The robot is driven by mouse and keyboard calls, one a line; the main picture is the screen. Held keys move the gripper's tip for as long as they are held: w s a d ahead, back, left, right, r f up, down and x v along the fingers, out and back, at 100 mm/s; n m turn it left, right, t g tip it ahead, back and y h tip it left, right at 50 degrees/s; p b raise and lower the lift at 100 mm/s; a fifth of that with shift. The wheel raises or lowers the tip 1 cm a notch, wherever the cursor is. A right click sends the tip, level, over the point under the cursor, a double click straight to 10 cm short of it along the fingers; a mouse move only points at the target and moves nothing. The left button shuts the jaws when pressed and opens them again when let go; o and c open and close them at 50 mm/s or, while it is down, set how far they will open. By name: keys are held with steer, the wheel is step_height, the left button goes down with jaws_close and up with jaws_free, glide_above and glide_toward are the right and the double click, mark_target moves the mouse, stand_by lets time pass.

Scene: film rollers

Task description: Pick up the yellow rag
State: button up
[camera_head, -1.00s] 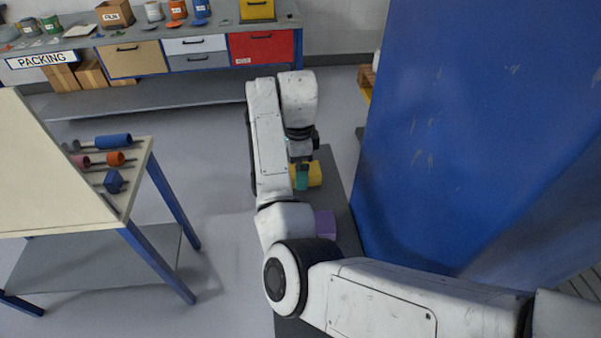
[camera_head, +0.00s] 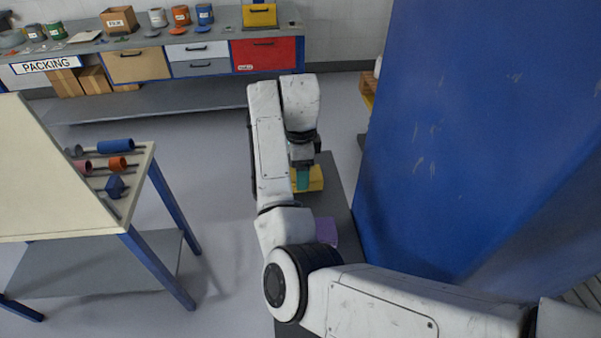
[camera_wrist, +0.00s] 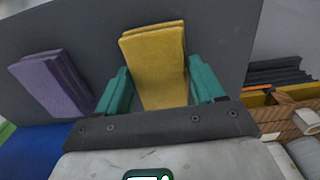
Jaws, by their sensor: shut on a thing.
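The yellow rag (camera_wrist: 158,68) is a thick folded cloth, seen between the two teal fingers of my gripper (camera_wrist: 160,88) in the wrist view. The fingers are shut on its sides. In the head view the yellow rag (camera_head: 316,178) shows beside my gripper (camera_head: 303,180), partly hidden by it, over a dark grey surface (camera_head: 335,205). I cannot tell whether the rag touches that surface.
A purple folded cloth (camera_wrist: 52,84) lies beside the yellow rag; it also shows in the head view (camera_head: 326,231). A tall blue panel (camera_head: 460,130) stands close on the right. A table with rollers (camera_head: 117,146) is at the left. A packing bench (camera_head: 190,50) stands behind.

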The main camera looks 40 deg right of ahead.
steer(key=shift+r, duration=0.5)
steer(key=s+a+r+p, duration=0.2)
steer(key=s+a+r, duration=0.5)
steer(key=s+r, duration=0.4)
steer(key=shift+s+a+r, duration=0.15)
steer(key=shift+s+a, duration=0.2)
steer(key=shift+s, duration=0.1)
